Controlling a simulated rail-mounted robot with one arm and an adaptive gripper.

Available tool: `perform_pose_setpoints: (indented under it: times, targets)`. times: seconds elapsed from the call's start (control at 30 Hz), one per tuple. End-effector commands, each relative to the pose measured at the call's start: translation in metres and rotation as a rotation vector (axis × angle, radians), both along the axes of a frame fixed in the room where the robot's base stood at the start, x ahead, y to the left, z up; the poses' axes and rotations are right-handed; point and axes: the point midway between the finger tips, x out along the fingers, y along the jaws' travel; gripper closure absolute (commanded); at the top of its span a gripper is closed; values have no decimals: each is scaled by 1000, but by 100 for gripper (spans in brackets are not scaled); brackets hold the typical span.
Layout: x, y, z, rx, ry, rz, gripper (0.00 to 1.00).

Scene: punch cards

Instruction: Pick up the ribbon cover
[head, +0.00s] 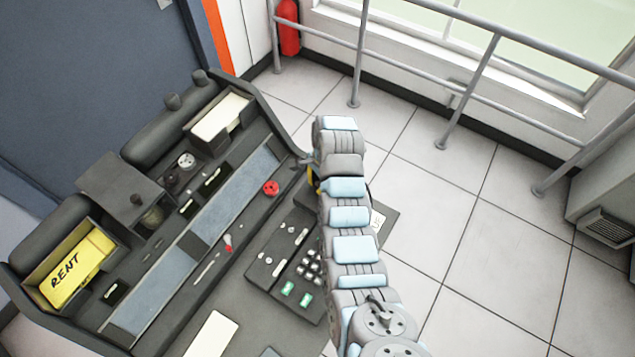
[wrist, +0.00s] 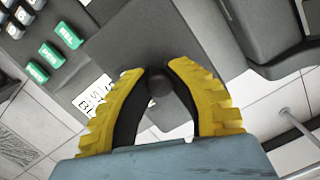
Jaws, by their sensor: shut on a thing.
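My gripper (wrist: 158,82) has two yellow, ridged fingers with dark inner pads. They close around a small round black knob (wrist: 159,86) on a dark grey part, which I take to be the ribbon cover (wrist: 140,40). In the head view my gripper (head: 310,180) shows only as a sliver of yellow at the left edge of my arm; the arm hides the knob. I cannot tell whether the cover is lifted or seated.
The machine has a green-and-grey keypad (head: 300,270), a red knob (head: 270,188), a yellow "RENT" card (head: 75,267) and a pale card stack (head: 220,117). A white label (wrist: 92,97) lies beside the fingers. Railings (head: 460,90) stand beyond clear tiled floor (head: 450,230).

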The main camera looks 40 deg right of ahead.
Motion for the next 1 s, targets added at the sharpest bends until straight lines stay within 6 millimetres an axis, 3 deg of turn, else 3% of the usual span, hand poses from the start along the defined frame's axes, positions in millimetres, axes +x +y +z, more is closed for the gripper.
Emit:
perform_pose_setpoints:
  times: [0.23, 1.0]
  targets:
    - [-21, 14, 36, 0, -1, -2, 100]
    - [-85, 60, 64, 2, 1, 0, 100]
